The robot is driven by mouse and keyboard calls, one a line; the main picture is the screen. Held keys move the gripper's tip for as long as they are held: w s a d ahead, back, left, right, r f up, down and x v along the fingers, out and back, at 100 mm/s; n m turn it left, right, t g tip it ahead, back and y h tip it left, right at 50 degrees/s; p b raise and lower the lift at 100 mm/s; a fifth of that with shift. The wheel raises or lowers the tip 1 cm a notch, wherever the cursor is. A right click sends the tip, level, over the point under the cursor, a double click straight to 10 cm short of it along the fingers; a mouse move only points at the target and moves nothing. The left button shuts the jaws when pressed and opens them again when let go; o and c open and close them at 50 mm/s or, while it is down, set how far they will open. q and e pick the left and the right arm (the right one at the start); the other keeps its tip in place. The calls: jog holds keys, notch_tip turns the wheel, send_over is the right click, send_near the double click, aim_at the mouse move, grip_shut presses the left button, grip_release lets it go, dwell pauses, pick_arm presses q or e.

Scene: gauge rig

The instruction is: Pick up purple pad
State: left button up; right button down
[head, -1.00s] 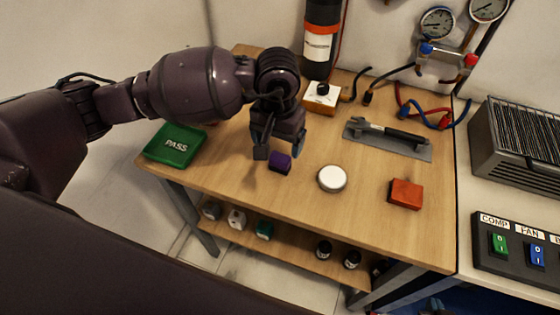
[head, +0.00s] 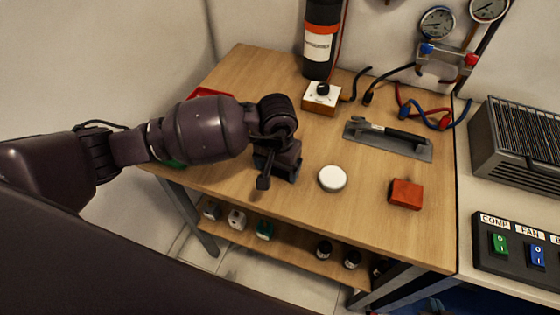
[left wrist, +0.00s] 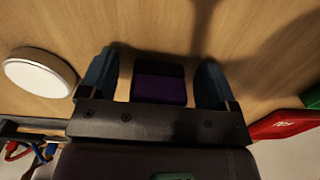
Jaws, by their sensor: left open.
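The purple pad (left wrist: 160,88) has a dark top part and a purple side. In the left wrist view it sits between the two fingers of my left gripper (left wrist: 155,72), with a gap on each side. The gripper is open and low over the wooden table. In the head view my left gripper (head: 272,178) hides the pad. My right gripper is not in view.
A white round disc (head: 332,178) lies right of the gripper, with a red block (head: 405,194) further right. A grey tool plate (head: 388,140) and a knob box (head: 321,96) are behind. A red tray (head: 212,92) shows beyond my arm.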

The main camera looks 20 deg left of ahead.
pick_arm(q)
jog(key=c, duration=1)
jog(key=shift+r, duration=0.2)
notch_tip(320, 180, up, 20)
jog(key=shift+f, duration=0.1)
jog(key=shift+o, duration=1.4)
jog(key=shift+c, duration=1)
